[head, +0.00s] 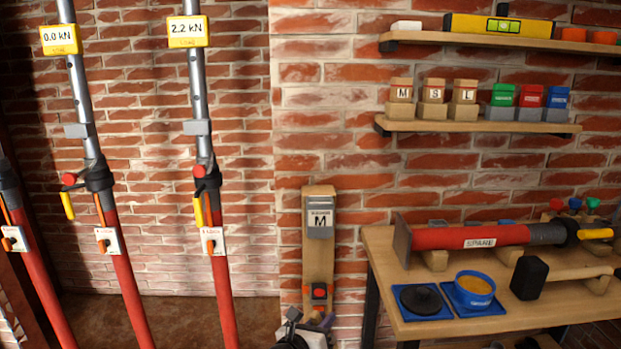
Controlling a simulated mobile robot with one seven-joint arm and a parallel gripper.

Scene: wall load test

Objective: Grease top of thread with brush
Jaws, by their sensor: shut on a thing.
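A spare prop (470,237) with a red tube lies on wooden rests on the bench. At its right end are a grey section (547,233), a black collar and a yellow handle (596,234). Its thread is not clearly visible. A blue tub of yellow-brown grease (474,289) stands open on a blue mat, beside a round black lid (421,299) on another mat. What looks like my gripper (300,331) is low at the bottom edge, partly cut off, left of and apart from the bench. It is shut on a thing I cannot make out. I cannot identify a brush.
Upright red-and-grey props stand at left; two carry tags, 0.0 kN (60,40) and 2.2 kN (187,32). A wooden board (318,262) with an M box stands against the wall. A black block (529,278) is on the bench (400,263). Shelves (480,126) hang above.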

